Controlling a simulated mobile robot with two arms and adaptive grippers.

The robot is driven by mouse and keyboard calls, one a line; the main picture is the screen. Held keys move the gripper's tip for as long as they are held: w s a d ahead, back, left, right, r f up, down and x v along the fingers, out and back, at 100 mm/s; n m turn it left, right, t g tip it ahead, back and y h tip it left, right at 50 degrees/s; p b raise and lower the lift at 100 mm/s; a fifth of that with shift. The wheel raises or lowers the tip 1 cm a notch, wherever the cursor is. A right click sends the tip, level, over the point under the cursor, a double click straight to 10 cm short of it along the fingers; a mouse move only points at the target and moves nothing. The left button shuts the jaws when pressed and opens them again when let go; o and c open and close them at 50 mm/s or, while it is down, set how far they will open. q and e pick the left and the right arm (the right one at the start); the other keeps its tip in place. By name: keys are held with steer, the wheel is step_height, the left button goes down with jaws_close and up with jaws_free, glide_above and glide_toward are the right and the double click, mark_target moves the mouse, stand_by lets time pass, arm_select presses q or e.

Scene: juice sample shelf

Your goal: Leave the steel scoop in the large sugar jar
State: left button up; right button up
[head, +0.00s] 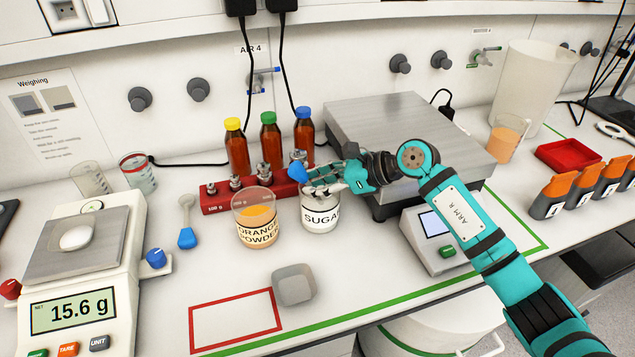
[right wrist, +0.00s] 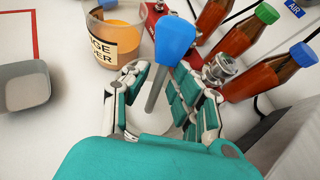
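The sugar jar (head: 320,214), clear with a white "SUGAR" label, stands on the bench right of the orange powder jar (head: 257,232). A scoop with a blue handle (head: 297,172) leans out of the sugar jar's mouth. In the right wrist view its blue handle (right wrist: 175,40) and grey shaft (right wrist: 157,90) rise between my fingers; its lower end is hidden. My right gripper (head: 328,182) is over the jar's mouth. Its fingers (right wrist: 160,92) are spread apart with a gap around the shaft. My left gripper is not in view.
A second blue-handled scoop (head: 187,237) lies left on the bench. A grey tray (head: 294,285) is in front. A scale (head: 80,250) reads 15.6 g. A large steel-topped balance (head: 400,115) stands behind my right arm.

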steer(key=shift+o, duration=0.3)
steer(key=v, duration=1.2)
